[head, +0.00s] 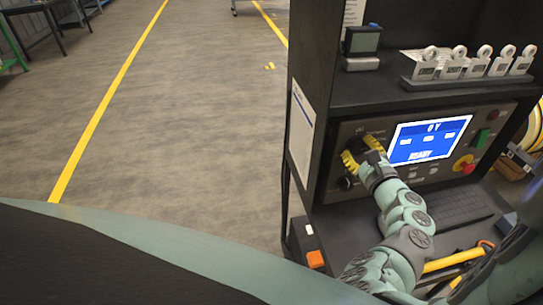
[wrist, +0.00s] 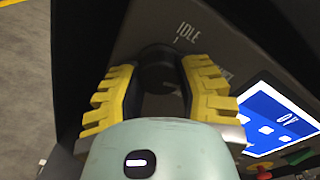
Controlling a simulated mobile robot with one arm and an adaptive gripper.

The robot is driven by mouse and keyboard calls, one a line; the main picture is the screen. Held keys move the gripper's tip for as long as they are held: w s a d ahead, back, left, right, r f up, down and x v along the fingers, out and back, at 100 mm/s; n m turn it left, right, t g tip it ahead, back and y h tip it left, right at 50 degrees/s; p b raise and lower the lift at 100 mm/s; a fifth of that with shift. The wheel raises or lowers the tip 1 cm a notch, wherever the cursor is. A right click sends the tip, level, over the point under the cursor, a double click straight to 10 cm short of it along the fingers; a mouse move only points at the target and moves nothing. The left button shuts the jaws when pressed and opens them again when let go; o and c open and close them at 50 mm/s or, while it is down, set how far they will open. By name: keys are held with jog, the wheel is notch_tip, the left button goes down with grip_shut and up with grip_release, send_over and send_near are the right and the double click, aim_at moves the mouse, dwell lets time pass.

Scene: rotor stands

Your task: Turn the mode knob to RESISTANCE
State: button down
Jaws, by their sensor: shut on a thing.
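The mode knob (wrist: 157,68) is a round black knob on the grey panel (wrist: 215,45). In the wrist view it sits between the two yellow ribbed fingers of my gripper (wrist: 158,82), which is shut on it. The label IDLE (wrist: 188,32) with a tick shows just above and right of the knob. Another label is mostly hidden behind the right finger. In the head view my gripper (head: 361,153) is at the left part of the panel and largely covers the knob. I cannot read the knob's pointer. The blue screen (head: 428,140) shows 0 V and READY.
A second black knob (head: 347,184) is just below my gripper. A keyboard (head: 455,208) lies below, and a shelf with tagged items (head: 478,66) is above. Floor at left is clear.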

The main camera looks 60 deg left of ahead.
jog(key=n+b, duration=0.3)
jog(key=shift+f, duration=0.3)
jog(key=shift+r+n+b, duration=0.2)
jog(key=shift+n+b, duration=1.1)
jog(key=shift+n, duration=0.3)
jog(key=c, duration=0.5)
grip_release()
jog(key=shift+r, duration=0.15)
jog(key=shift+d, duration=0.1)
jog(key=v, duration=1.2)
jog(key=shift+r, duration=0.15)
